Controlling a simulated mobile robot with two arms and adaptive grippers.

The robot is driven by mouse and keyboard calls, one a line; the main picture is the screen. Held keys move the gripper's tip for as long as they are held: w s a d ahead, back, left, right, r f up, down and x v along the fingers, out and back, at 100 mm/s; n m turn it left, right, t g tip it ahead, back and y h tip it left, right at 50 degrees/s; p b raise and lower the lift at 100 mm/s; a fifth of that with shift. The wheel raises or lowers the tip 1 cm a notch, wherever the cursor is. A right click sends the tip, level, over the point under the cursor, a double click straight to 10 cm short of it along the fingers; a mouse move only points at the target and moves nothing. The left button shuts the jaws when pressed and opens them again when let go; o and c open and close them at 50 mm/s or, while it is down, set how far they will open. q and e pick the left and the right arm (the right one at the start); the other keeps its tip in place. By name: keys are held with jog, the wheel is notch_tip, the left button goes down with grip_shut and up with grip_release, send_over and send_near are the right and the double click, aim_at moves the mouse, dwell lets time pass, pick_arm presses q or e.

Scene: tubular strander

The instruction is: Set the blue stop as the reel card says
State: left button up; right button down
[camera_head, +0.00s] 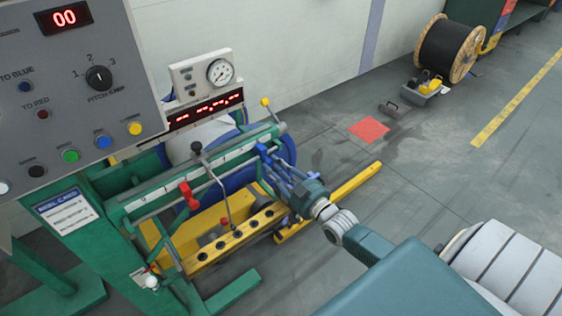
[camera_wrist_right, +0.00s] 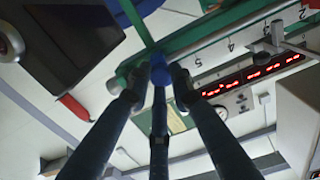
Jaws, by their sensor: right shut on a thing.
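The blue stop (camera_head: 262,149) sits on the green rail with a white scale (camera_head: 215,170), near the rail's right end. My right gripper (camera_head: 270,160) is shut on it. In the right wrist view, the blue stop (camera_wrist_right: 160,73) shows between the fingertips (camera_wrist_right: 158,84), beside the numbered scale. A red stop (camera_head: 188,196) sits farther left on the same rail. The reel card (camera_head: 70,216) is fixed to the green frame at the left; its small text is too small to read. My left gripper is not in view.
A control panel (camera_head: 75,95) with a display of 00, knob and buttons stands upper left. A gauge box (camera_head: 205,75) and red digit display (camera_head: 205,108) stand behind the rail. A yellow bar with holes (camera_head: 237,238) lies below. The floor to the right is mostly open.

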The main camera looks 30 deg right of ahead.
jog(key=a+p, duration=0.2)
jog(key=a, duration=0.8)
jog(key=shift+s+r, duration=0.3)
jog(key=c, duration=1.7)
grip_release()
jog(key=shift+o, duration=0.8)
jog(key=shift+s, duration=0.1)
jog(key=shift+f, duration=0.1)
jog(key=s+d, duration=0.1)
jog(key=s, duration=1.1)
